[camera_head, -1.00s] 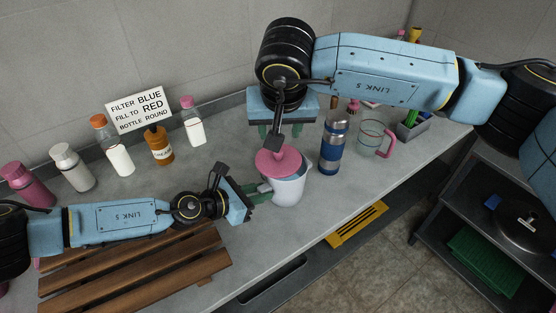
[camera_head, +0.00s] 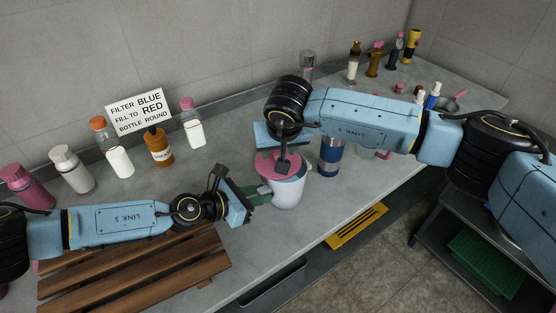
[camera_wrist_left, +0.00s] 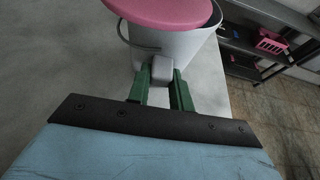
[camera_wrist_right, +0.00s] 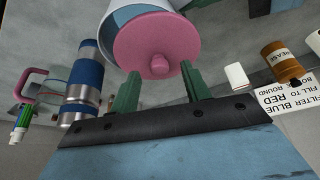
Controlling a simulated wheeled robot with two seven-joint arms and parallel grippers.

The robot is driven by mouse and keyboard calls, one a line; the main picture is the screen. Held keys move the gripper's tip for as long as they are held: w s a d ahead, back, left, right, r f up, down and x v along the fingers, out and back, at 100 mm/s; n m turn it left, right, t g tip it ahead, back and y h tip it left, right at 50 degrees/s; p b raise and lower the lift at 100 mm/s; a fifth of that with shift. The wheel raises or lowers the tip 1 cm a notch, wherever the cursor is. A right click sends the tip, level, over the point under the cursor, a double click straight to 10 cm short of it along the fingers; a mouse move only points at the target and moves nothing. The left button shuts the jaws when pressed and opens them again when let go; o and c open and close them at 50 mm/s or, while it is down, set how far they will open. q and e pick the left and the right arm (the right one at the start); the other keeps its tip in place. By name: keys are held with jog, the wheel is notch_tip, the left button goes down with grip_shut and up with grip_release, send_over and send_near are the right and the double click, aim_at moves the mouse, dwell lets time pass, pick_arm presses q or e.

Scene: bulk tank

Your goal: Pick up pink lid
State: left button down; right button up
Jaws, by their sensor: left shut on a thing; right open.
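The pink lid (camera_head: 270,165) lies on top of the white bucket (camera_head: 287,192). Its round knob faces my right gripper (camera_wrist_right: 160,73) in the right wrist view, where the lid (camera_wrist_right: 155,42) fills the upper middle. My right gripper is open, its green fingers to either side of the knob, with nothing gripped. In the head view the wrist camera hides part of the lid. My left gripper (camera_head: 262,193) is shut on the bucket's grey side tab (camera_wrist_left: 161,69). The lid's edge (camera_wrist_left: 170,12) also shows at the top of the left wrist view.
A blue and silver flask (camera_head: 330,157) stands close right of the bucket, with a pink-handled mug (camera_wrist_right: 32,88) beyond it. Several bottles (camera_head: 158,145) and a sign (camera_head: 138,109) line the wall. A wooden rack (camera_head: 135,270) lies under my left arm.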

aim_at(279, 155)
jog(key=shift+w+f, duration=0.25)
jog(key=shift+f, duration=0.25)
grip_shut()
jog(key=shift+r, duration=0.1)
notch_tip(279, 155, up, 10)
dwell(1.0)
